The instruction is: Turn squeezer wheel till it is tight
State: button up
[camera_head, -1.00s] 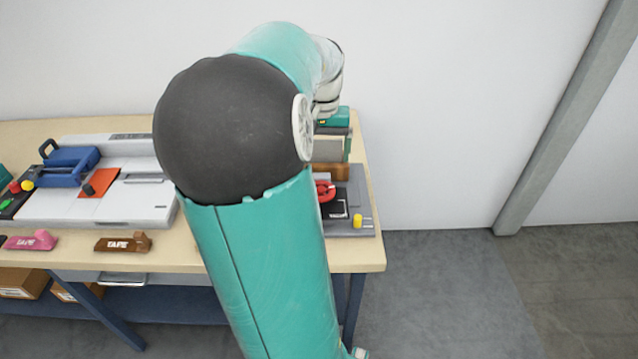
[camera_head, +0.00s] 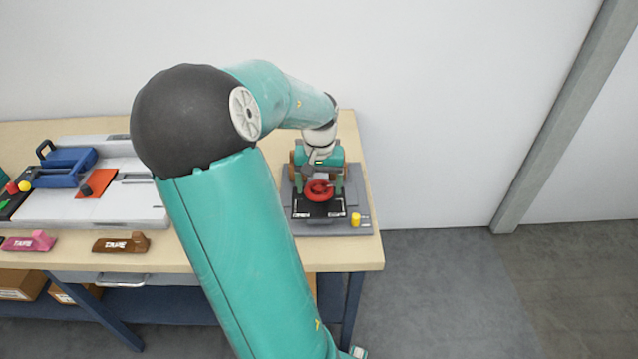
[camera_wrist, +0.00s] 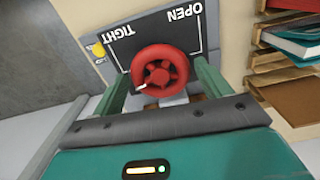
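The red squeezer wheel (camera_head: 319,191) sits on a black panel (camera_head: 312,210) on the grey base at the table's right end. In the wrist view the wheel (camera_wrist: 160,70) is near the upper middle, and the panel is lettered TIGHT on the left and OPEN on the right. A small white mark shows at the wheel's lower left. My gripper (camera_head: 319,183) is open, with one green finger on each side of the wheel. A gap shows between the wheel and the fingers in the wrist view. Whether the fingertips reach the wheel's depth I cannot tell.
A yellow knob (camera_head: 355,220) stands at the base's front right corner. Brown roller parts (camera_head: 346,170) show behind my gripper. A grey machine with a blue handle (camera_head: 66,167) and tape dispensers (camera_head: 121,244) are to the left. A shelf rack (camera_wrist: 285,65) shows in the wrist view.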

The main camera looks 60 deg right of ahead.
aim_at(319, 188)
jog(key=c, duration=0.6)
dwell(0.7)
jog(key=o, duration=1)
jog(key=shift+c, duration=0.2)
jog(key=shift+r, duration=0.15)
notch_tip(319, 188, up, 14)
jog(key=shift+f, duration=0.2)
